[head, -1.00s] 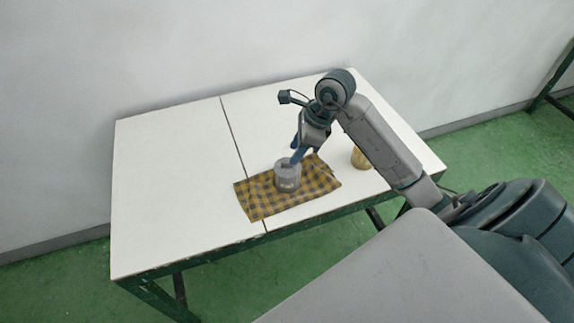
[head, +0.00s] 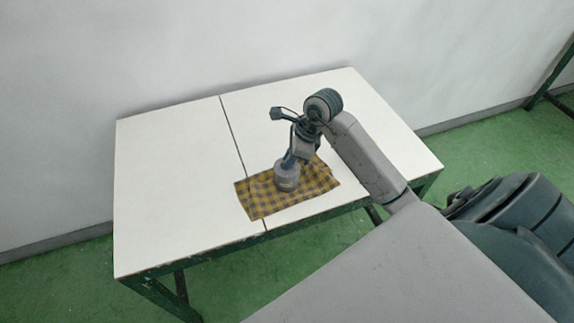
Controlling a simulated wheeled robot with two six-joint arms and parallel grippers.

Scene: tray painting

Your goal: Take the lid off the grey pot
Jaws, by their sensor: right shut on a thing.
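The grey pot (head: 286,182) stands upright on a yellow and black checked cloth (head: 261,205) on the white table. My right gripper (head: 288,163) reaches down onto the pot's top from above and is shut on the lid. The lid is small here and mostly covered by the fingers, and it still appears to be at the pot's top; I cannot see a gap below it. My left gripper is not in view.
The white table (head: 175,185) is bare to the left of the cloth, with a dark seam running across it. A plain wall stands behind. My right arm covers part of the table's right side.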

